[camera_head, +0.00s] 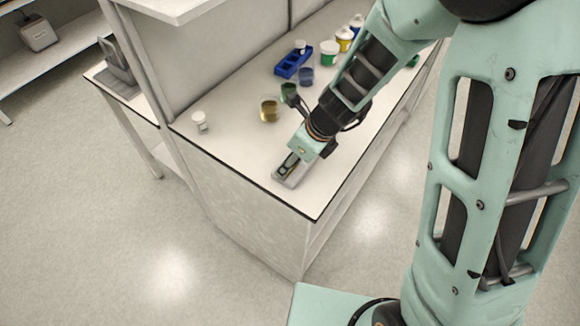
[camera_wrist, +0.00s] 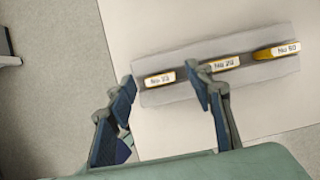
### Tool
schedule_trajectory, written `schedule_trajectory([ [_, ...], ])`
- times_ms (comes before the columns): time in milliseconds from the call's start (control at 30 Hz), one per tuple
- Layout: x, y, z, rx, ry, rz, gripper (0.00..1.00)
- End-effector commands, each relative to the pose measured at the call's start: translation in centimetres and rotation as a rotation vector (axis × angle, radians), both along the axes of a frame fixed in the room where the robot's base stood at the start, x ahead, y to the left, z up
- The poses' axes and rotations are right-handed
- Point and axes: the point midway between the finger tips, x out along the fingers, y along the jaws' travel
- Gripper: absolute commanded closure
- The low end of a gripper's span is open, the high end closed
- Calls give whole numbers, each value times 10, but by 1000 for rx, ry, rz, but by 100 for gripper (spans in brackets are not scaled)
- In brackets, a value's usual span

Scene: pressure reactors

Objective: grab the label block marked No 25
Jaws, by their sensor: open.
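A grey holder (camera_wrist: 220,62) with a dark slot carries three label blocks in the wrist view. The left label block (camera_wrist: 160,79) has small, blurred print that could be No 25. The middle label block (camera_wrist: 226,64) seems to read No 20, and its left end is partly hidden by my right finger. The right label block (camera_wrist: 277,51) seems to read No 50 and shows a yellow side. My gripper (camera_wrist: 163,84) is open, with its fingertips either side of the left block. I cannot tell the height gap. The holder (camera_head: 291,173) lies under my gripper in the head view.
The holder is near the front corner of the white bench (camera_head: 240,150). A beaker with yellow liquid (camera_head: 269,109), a small white-capped jar (camera_head: 200,121), and a blue rack (camera_head: 293,60) stand farther back. Bare bench lies left of the holder.

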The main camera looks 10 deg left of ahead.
Motion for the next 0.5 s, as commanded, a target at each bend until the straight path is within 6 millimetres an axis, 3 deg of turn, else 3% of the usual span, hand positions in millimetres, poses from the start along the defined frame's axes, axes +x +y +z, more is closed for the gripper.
schedule_trajectory([
  [167,0,0,0,0,0,0,52],
  [500,0,0,0,0,-1,0,85],
])
